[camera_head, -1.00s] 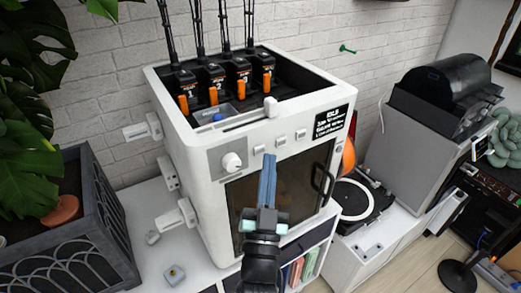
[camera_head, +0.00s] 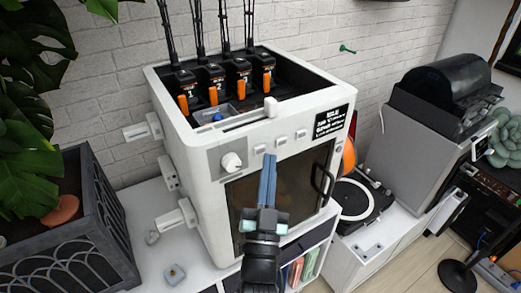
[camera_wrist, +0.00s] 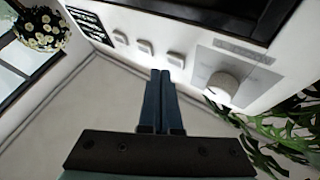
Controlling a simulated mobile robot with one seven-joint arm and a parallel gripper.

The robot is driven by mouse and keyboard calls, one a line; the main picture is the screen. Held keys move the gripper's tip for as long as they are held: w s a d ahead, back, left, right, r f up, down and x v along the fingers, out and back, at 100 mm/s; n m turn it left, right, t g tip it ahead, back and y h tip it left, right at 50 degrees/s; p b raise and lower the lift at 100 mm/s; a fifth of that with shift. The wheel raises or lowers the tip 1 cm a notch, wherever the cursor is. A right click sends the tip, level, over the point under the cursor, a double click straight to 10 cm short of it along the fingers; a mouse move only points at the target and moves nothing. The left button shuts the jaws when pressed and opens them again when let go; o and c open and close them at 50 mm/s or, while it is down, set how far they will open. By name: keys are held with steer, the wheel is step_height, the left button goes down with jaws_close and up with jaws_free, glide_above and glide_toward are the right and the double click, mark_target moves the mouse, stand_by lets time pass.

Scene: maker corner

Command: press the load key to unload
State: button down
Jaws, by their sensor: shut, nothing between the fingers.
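The white machine (camera_head: 200,185) stands in the middle of the head view. Its front panel has a row of small pale keys: a left key (camera_head: 259,150), a middle key (camera_head: 281,140) and a right key (camera_head: 301,134). They also show in the wrist view, where the key nearest the knob (camera_wrist: 176,59) is closest to my fingertips. I cannot read any key labels. My gripper (camera_head: 269,157) is shut and empty, its blue fingers pointing at the panel just below and right of the left key. The fingertips (camera_wrist: 160,72) look close to the panel; contact cannot be told.
A round knob (camera_head: 231,162) sits left of the keys and a black display (camera_head: 331,121) right of them. The dark door (camera_head: 300,190) with its handle is below. A planter (camera_head: 75,240) stands left and a turntable (camera_head: 362,199) right.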

stand_by(0.4)
steer(key=shift+w+a, duration=0.25)
steer(key=shift+w, duration=0.15)
steer(key=shift+w+a, duration=0.2)
steer(key=shift+w, duration=0.05)
stand_by(0.6)
steer(key=shift+s+d, duration=0.1)
stand_by(0.3)
steer(key=shift+s+d+b, duration=0.3)
steer(key=shift+s+d, duration=0.05)
steer(key=shift+s, duration=0.2)
